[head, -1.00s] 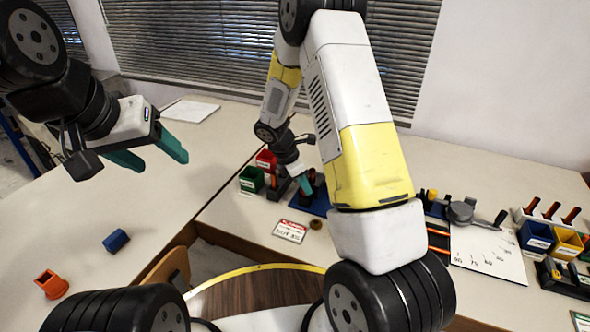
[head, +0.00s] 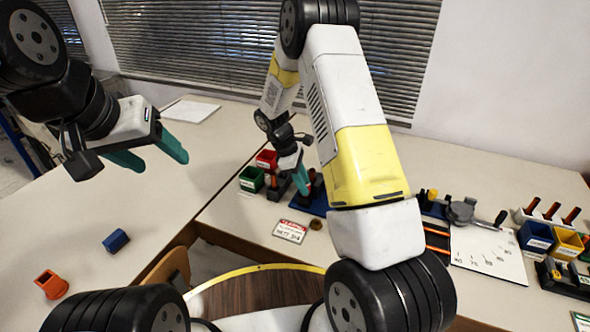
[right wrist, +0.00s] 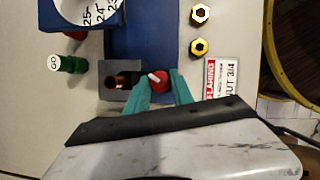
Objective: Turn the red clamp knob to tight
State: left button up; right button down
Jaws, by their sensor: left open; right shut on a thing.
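The red clamp knob (right wrist: 158,80), with a white mark on it, sits between the teal fingers of my right gripper (right wrist: 160,88) in the right wrist view. The gripper is shut on it. The knob is beside a grey block (right wrist: 107,70) with a copper-coloured round part (right wrist: 124,80), at the blue base (right wrist: 150,35). In the head view my right gripper (head: 302,182) points down over the blue base, and the knob cannot be made out there. My left gripper (head: 164,162) is open and empty, raised above the left table.
A card with a red header (head: 290,231) lies in front of the base. Green (head: 251,179) and red (head: 266,160) bins stand beside it. My right arm hides part of the bench.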

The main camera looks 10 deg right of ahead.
jog(key=m, duration=0.2)
jog(key=m+g+y, duration=0.1)
jog(key=m, duration=0.2)
jog(key=shift+w+m+g, duration=0.25)
jog(key=shift+m+g, duration=0.05)
jog(key=shift+g, duration=0.1)
jog(key=m+y, duration=0.1)
jog(key=m, duration=0.2)
jog(key=m+g+y, duration=0.1)
jog(key=m, duration=0.1)
jog(key=shift+d+m, duration=0.2)
jog(key=shift+m, duration=0.2)
jog(key=c, duration=1.4)
grip_release()
jog(key=shift+r, duration=0.15)
jog(key=v, duration=0.7)
jog(key=shift+w+d+r, duration=0.1)
jog(key=shift+w+r, duration=0.1)
jog(key=shift+r, duration=0.05)
jog(key=shift+o, duration=0.2)
